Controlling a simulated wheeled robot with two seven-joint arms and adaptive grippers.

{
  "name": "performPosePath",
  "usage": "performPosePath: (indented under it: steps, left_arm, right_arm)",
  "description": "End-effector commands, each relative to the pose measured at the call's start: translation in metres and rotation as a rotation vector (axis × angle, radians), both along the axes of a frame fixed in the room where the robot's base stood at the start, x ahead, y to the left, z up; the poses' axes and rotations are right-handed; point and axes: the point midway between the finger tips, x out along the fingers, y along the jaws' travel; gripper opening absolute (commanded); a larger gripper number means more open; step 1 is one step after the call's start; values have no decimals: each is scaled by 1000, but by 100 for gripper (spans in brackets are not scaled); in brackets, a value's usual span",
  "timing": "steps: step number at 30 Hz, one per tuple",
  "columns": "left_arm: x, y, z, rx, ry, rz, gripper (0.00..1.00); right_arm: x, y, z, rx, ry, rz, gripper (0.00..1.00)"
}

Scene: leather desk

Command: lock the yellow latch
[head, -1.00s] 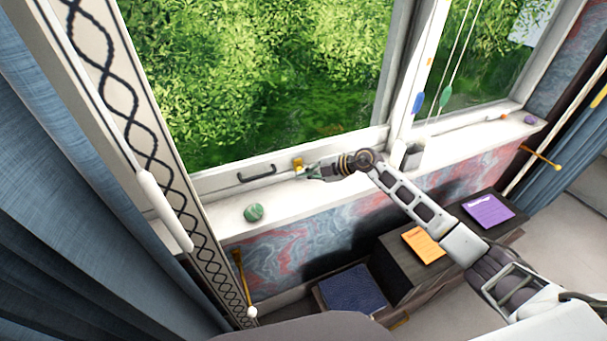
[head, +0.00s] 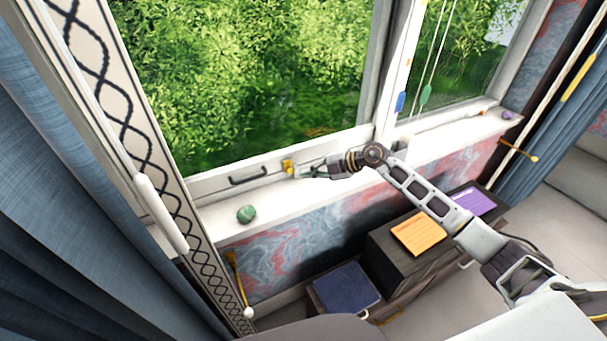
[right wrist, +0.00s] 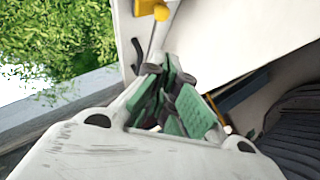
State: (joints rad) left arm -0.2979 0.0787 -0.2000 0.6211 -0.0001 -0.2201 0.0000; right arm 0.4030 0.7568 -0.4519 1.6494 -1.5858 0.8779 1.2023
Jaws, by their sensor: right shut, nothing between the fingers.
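The small yellow latch (head: 288,166) sits on the bottom rail of the window frame, just right of the dark handle. It also shows at the top edge of the right wrist view (right wrist: 152,9), partly cut off. My right gripper (head: 301,171) is shut and empty, with its tips just right of the latch in the head view. In the right wrist view its green-padded fingers (right wrist: 168,72) are together, and the latch lies beyond the tips with a visible gap. I cannot tell the latch's exact position. My left gripper is not in view.
The dark handle (head: 248,175) is on the same rail. A green ball-like object (head: 246,214) rests on the white sill (head: 330,190). Below are a dark box with an orange sheet (head: 418,233) and a blue book (head: 346,287). A curtain (head: 50,220) hangs at left.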

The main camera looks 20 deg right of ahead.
Motion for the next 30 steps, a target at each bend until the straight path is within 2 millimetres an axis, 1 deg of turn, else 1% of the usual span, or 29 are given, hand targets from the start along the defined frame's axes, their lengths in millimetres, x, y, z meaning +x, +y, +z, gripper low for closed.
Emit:
performPosePath:
  steps: [3, 15, 30]
  left_arm:
    - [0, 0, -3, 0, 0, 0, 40]
    - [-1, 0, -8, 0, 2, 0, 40]
    - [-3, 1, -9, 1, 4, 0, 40]
  right_arm:
    - [-6, -10, 3, -3, 0, -1, 0]
    - [-23, -33, 18, -1, 1, 0, 0]
    - [-26, -37, 21, 0, 0, 0, 0]
